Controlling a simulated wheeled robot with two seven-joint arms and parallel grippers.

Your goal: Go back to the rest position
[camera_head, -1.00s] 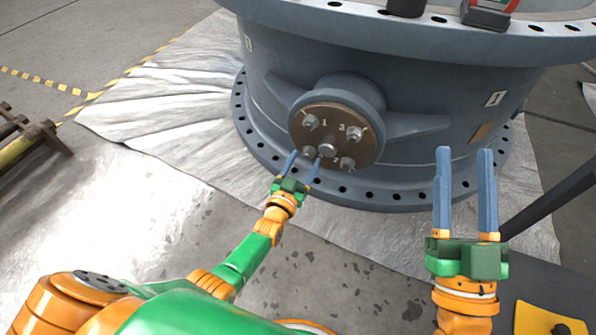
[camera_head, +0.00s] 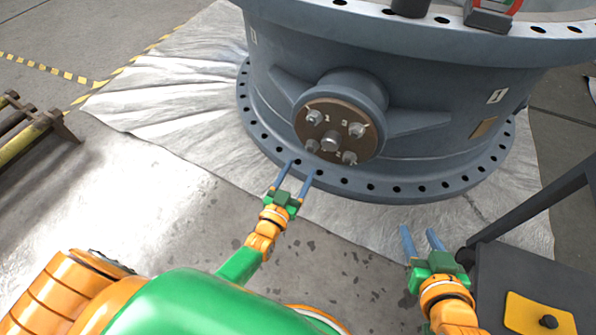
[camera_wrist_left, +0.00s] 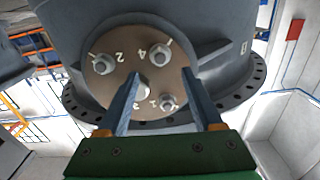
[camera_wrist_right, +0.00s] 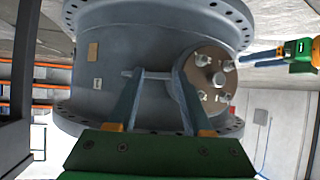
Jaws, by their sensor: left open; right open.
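The grey butterfly valve (camera_head: 430,130) stands on a crumpled silver sheet. Its round brown plate (camera_head: 338,132) carries several numbered bolts around a central stub, and it also shows in the left wrist view (camera_wrist_left: 125,65) and the right wrist view (camera_wrist_right: 207,58). My left gripper (camera_head: 295,168) is open and empty, just below and in front of the plate, its fingers apart from the bolts as far as I can see. My right gripper (camera_head: 420,232) is open and empty, lower right of the valve, over the sheet's edge. Nothing is between either pair of fingers.
A dark cart-like stand with a yellow panel (camera_head: 540,315) is close to my right gripper. Rusty pipes (camera_head: 30,135) lie at the far left. The silver sheet (camera_head: 180,85) and the bare floor left of the valve are clear.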

